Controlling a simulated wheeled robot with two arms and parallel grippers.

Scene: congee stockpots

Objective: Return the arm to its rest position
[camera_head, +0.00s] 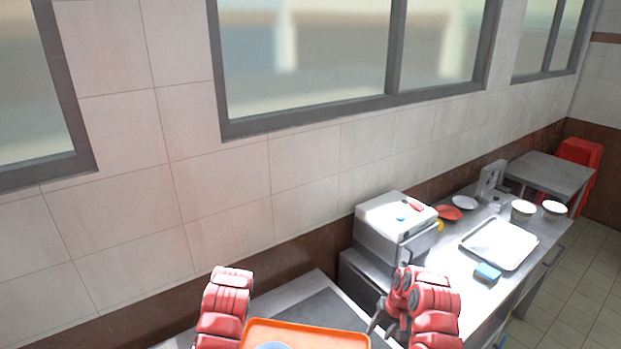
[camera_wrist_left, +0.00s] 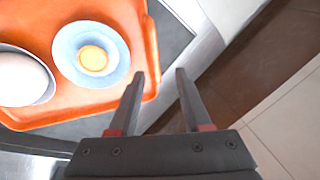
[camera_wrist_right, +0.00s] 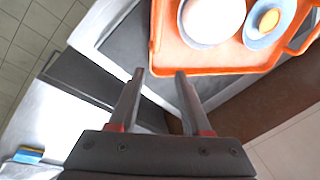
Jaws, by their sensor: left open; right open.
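My right arm is red and comes up at the lower middle of the head view. Its gripper (camera_head: 377,318) points down beside the right edge of an orange tray (camera_head: 262,325). In the right wrist view the right gripper (camera_wrist_right: 160,74) is open and empty, its fingertips just off the tray's edge (camera_wrist_right: 200,71). In the left wrist view the left gripper (camera_wrist_left: 160,74) is open and empty, close to the tray's edge (camera_wrist_left: 150,60). In the head view the left gripper is hidden behind its red arm.
The tray holds a blue-rimmed bowl (camera_wrist_left: 65,45) with a yellow item and a large white round thing (camera_wrist_left: 22,78). Farther right are a white tray (camera_head: 500,243), a blue sponge (camera_head: 487,272) and white bowls (camera_head: 522,208). A tiled wall stands behind.

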